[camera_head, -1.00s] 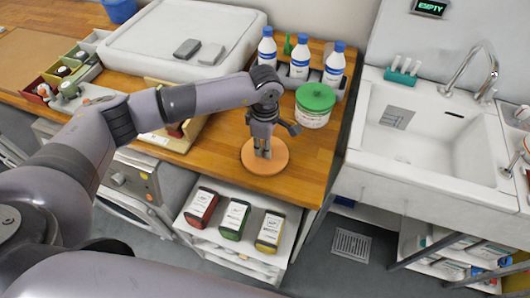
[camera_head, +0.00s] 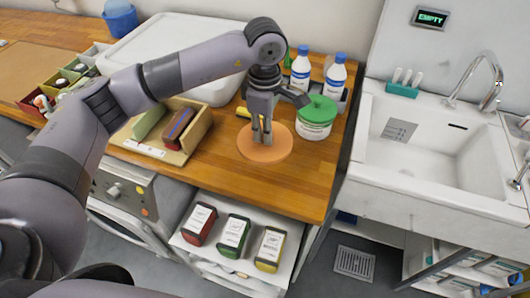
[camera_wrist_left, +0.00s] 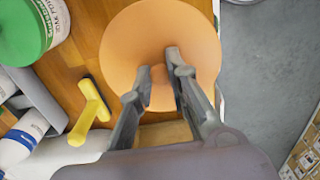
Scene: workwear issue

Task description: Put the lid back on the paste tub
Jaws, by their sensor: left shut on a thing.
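An orange disc (camera_head: 252,151), which looks like a lid with a small central knob, is under my left gripper (camera_head: 262,142). In the left wrist view my fingers (camera_wrist_left: 160,80) are closed on its knob (camera_wrist_left: 162,98). It appears to be above the wooden worktop, but the gap is hard to judge. A white tub (camera_head: 314,132) with a green top (camera_head: 319,110) stands upright just right of the gripper; it also shows at the upper left of the left wrist view (camera_wrist_left: 60,20). No other tub is visible. My right gripper is out of view.
White-and-blue bottles (camera_head: 335,76) stand behind the tub. A yellow-handled tool (camera_wrist_left: 90,112) lies near them. A wooden tray (camera_head: 186,148) is to the left, and a sink (camera_head: 420,150) is at the right past the counter edge. Coloured packs (camera_head: 235,236) sit on a shelf below.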

